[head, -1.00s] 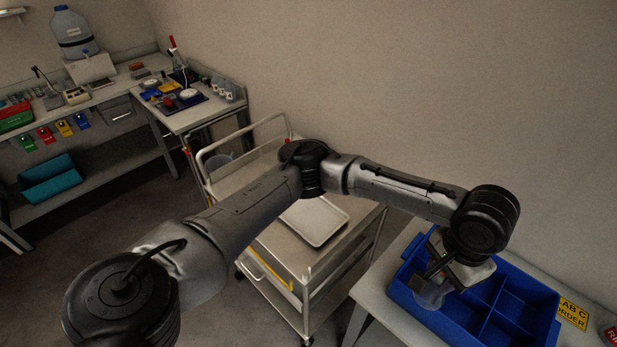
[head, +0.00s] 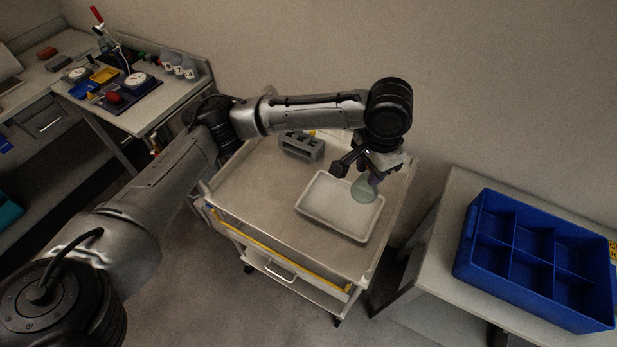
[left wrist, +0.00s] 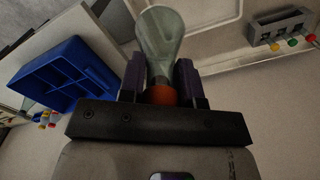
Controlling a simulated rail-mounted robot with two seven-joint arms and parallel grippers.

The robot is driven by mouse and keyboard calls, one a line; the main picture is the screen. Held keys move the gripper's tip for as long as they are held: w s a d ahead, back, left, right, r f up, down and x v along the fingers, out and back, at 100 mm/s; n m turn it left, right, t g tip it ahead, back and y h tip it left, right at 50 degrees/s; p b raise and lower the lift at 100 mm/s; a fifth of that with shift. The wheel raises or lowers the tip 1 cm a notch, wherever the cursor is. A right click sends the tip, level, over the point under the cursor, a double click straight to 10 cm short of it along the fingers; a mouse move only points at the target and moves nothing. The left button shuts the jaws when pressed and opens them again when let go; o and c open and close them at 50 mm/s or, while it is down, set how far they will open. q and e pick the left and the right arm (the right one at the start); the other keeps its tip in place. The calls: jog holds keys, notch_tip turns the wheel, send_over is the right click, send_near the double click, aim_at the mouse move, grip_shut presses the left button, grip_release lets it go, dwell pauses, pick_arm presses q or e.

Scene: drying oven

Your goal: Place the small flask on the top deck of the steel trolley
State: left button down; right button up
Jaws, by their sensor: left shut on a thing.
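The small flask (head: 365,189) is pale greenish clear glass and hangs from my left gripper (head: 372,176) over the right part of the white tray on the trolley. In the left wrist view the flask (left wrist: 160,45) sits between the two purple-lined fingers (left wrist: 160,92), with an orange-red band at its neck. My left gripper is shut on it. The steel trolley's top deck (head: 258,205) lies below, with the white tray (head: 320,205) on it. I cannot tell the exact gap between flask and tray. My right gripper is out of view.
A grey rack (head: 302,146) stands at the back of the top deck. The deck left of the tray is bare. A blue divided crate (head: 470,262) stands on a table to the right. A cluttered bench (head: 160,118) is at the back left.

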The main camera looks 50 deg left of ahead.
pick_arm(q)
jog(key=w+a+f+m, duration=0.2)
jog(key=a+f+m, duration=0.3)
jog(key=a, duration=0.4)
jog(key=w+a+f+m, duration=0.2)
jog(key=a+f+m, duration=0.25)
jog(key=a, duration=0.45)
jog(key=w+a+f+m, duration=0.2)
jog(key=a+f+m, duration=0.2)
jog(key=a+m, duration=0.3)
jog(key=shift+n, duration=0.25)
jog(key=shift+s+a+f+b, duration=0.15)
jog(key=shift+s+a+f, duration=1.4)
jog(key=shift+f, duration=0.35)
jog(key=shift+s+a+f+b, duration=0.15)
jog(key=shift+s+a+f, duration=1.3)
jog(key=shift+s+f, duration=0.4)
jog(key=shift+s+a+f+b, duration=0.15)
jog(key=shift+s+a+f, duration=1.35)
jog(key=shift+f, duration=0.5)
jog(key=shift+f, duration=0.1)
jog(key=c, duration=0.8)
grip_release()
